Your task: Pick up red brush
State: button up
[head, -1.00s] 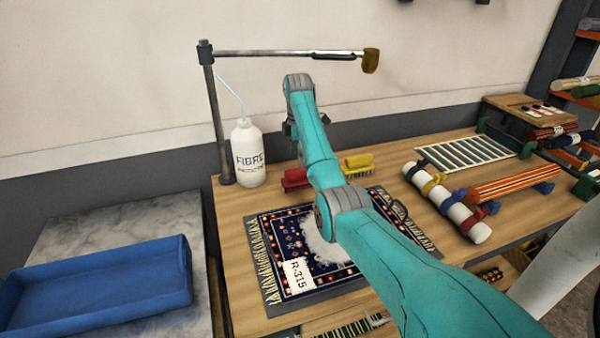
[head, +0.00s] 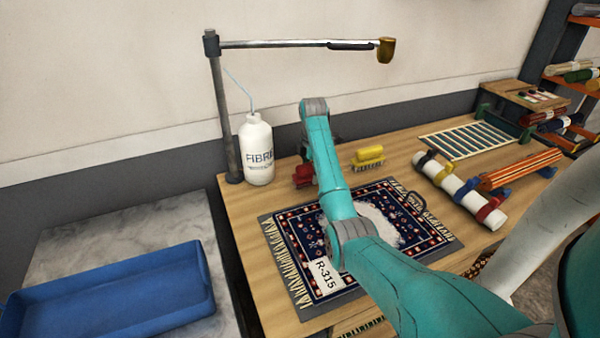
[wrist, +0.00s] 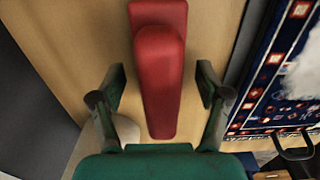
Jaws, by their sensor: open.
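The red brush (head: 303,174) lies on the wooden table in the head view, partly hidden behind my arm. In the wrist view the red brush (wrist: 160,80) runs lengthwise between the two fingers of my gripper (wrist: 160,90). The gripper is open, with a finger on each side of the brush and a visible gap on both sides. In the head view my gripper is mostly hidden behind my arm. Whether the fingertips reach down to brush height is hard to tell.
A white bottle (head: 257,150) stands left of the brush, near a lamp post (head: 224,110). A yellow brush (head: 368,158) lies to the right. A patterned rug (head: 300,250) lies in front. A blue tray (head: 110,295) is at lower left.

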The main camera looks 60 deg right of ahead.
jog(key=shift+f, duration=0.5)
jog(key=shift+c, duration=0.2)
jog(key=c, duration=1.3)
jog(key=shift+r, duration=0.1)
